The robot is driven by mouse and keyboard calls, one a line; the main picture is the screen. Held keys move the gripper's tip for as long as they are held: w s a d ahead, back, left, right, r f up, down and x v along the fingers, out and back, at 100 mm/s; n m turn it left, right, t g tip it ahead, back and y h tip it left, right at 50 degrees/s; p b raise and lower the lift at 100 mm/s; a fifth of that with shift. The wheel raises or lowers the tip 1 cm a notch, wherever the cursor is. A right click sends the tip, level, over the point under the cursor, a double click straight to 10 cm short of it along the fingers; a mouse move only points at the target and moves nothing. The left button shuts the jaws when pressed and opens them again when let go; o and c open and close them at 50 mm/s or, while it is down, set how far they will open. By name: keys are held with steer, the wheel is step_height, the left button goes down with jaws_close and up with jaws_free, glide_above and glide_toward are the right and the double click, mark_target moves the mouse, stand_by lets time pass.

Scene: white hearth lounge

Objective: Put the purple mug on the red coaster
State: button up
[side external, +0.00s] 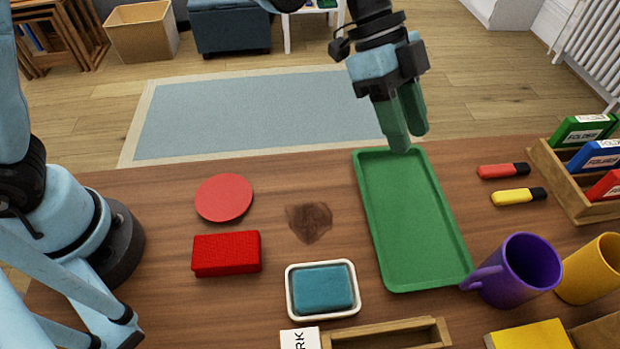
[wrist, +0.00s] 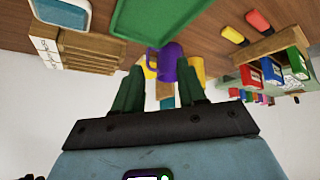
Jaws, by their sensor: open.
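The purple mug (side external: 518,270) stands upright at the right of the table, its handle pointing left by the green tray's near right corner. It also shows in the wrist view (wrist: 168,62), beyond my fingers. The red coaster (side external: 223,197) is a flat round disc lying bare on the left part of the table; it is not visible in the wrist view. My gripper (side external: 409,138) is open and empty, above the far end of the green tray and well away from the mug. In the wrist view my gripper's green fingers (wrist: 164,85) are apart with nothing held.
The green tray (side external: 412,220) is empty. A yellow mug (side external: 592,270) stands right beside the purple one. A red block (side external: 226,253) and a white dish with a blue sponge (side external: 321,288) lie near the coaster. Markers (side external: 503,171) and a folder rack (side external: 560,185) are at right.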

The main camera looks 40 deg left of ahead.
mark_target(503, 275)
steer(key=s+d+f+m+g, duration=0.1)
steer(key=d+f+m, duration=0.1)
steer(key=d+f, duration=0.1)
steer(key=s+d+f+m+g, duration=0.1)
steer(key=s+d+f+m, duration=0.1)
steer(key=d, duration=0.3)
steer(key=s+d+f+m+g, duration=0.1)
steer(key=s+d+f+m, duration=0.1)
steer(key=d, duration=0.3)
steer(key=shift+s+f, duration=0.1)
steer(key=shift+f, duration=0.7)
steer(key=shift+d+x, duration=0.25)
steer(key=shift+x, duration=2.3)
steer(key=shift+r, duration=0.15)
jaws_close()
